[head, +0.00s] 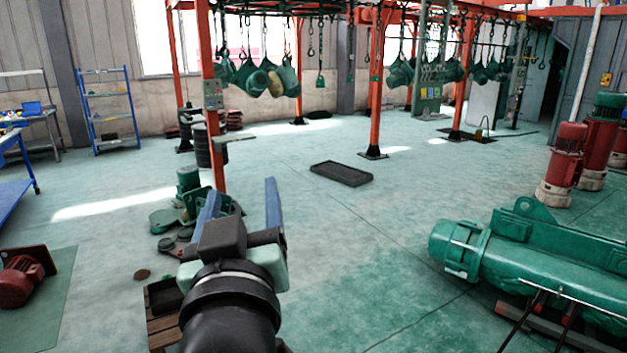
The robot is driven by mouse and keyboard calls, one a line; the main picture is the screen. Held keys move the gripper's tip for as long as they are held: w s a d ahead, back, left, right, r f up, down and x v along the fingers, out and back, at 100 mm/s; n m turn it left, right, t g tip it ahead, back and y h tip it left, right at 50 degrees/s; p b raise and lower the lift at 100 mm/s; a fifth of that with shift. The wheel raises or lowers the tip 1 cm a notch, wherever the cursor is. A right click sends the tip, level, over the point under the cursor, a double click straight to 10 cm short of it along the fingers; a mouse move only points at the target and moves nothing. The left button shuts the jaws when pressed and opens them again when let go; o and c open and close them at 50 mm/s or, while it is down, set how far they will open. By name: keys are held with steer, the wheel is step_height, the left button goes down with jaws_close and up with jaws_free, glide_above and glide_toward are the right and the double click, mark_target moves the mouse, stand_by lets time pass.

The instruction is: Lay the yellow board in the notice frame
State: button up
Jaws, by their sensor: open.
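My gripper (243,186) is open and empty, its two blue fingers spread apart and pointing away over the floor. I cannot make out a yellow board for certain. A green panel (430,82) with small coloured sheets, one yellowish, stands far off among the orange posts. I cannot tell whether it is the notice frame. My gripper is far from it and touches nothing that I can see.
A black shallow tray (341,174) lies on the open floor ahead. A large green hoist (530,262) fills the right side. Green parts (188,200) and a wooden crate (160,325) are at left. An orange post (211,150) rises behind my gripper.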

steer(key=s+d+r+m+t+h, duration=0.1)
steer(key=s+d+r+t, duration=0.3)
steer(key=r, duration=0.5)
steer(key=s+d+r+m+t+h, duration=0.2)
steer(key=s+d+r+m+t, duration=0.1)
steer(key=s+r, duration=0.5)
steer(key=shift+d+r+t, duration=0.6)
steer(key=shift+d+r, duration=0.15)
steer(key=shift+d, duration=0.3)
steer(key=shift+c, duration=0.2)
